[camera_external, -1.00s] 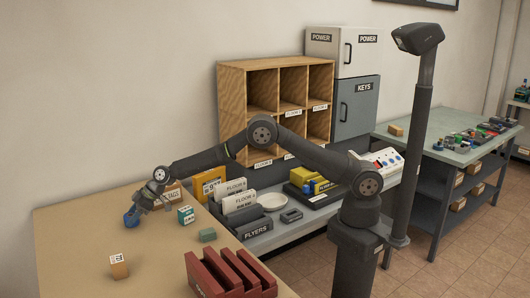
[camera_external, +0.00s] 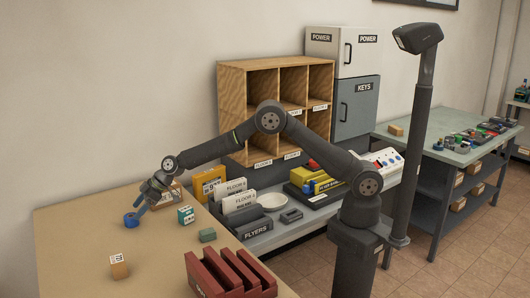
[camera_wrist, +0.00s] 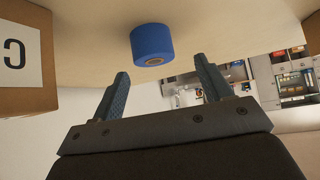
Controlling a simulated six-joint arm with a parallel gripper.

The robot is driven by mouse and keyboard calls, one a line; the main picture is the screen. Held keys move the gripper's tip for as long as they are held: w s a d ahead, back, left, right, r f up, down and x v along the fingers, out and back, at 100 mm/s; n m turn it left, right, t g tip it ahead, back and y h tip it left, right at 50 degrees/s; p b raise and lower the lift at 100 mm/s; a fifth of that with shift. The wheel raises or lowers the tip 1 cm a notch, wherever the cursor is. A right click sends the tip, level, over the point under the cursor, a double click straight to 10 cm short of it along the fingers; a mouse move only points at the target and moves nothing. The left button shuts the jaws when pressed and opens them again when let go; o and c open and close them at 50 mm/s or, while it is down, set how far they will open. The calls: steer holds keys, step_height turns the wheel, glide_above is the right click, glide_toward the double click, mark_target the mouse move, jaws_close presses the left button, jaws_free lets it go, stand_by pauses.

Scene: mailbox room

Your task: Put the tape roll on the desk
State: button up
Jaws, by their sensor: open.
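The blue tape roll (camera_external: 131,219) lies flat on the tan desk (camera_external: 75,235), near its left side. It also shows in the wrist view (camera_wrist: 150,44), just beyond my fingertips, with its core hole visible. My gripper (camera_external: 146,202) is just up and to the right of the roll. In the wrist view my gripper (camera_wrist: 163,68) has its two fingers spread wide, with nothing between them. A gap shows between the fingertips and the roll.
A brown box (camera_wrist: 22,58) is close on the left in the wrist view. On the desk are a small tan box (camera_external: 119,267), a teal box (camera_external: 186,215), a green block (camera_external: 207,235) and a dark red slotted rack (camera_external: 228,272). The desk's left part is clear.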

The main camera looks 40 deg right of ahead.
mark_target(133, 215)
steer(key=v, duration=1.1)
steer(key=shift+o, duration=0.6)
steer(key=shift+d+r, duration=0.35)
steer(key=shift+r, duration=0.1)
steer(key=w+a+r+g+h, duration=0.1)
steer(key=w+a+r+h, duration=0.1)
steer(key=a+r+h, duration=0.25)
steer(key=x, duration=1.7)
steer(key=shift+s+a+f, duration=0.15)
steer(key=shift+a+f, duration=0.05)
steer(key=shift+f, duration=0.2)
steer(key=shift+c, duration=0.3)
steer(key=c, duration=1.1)
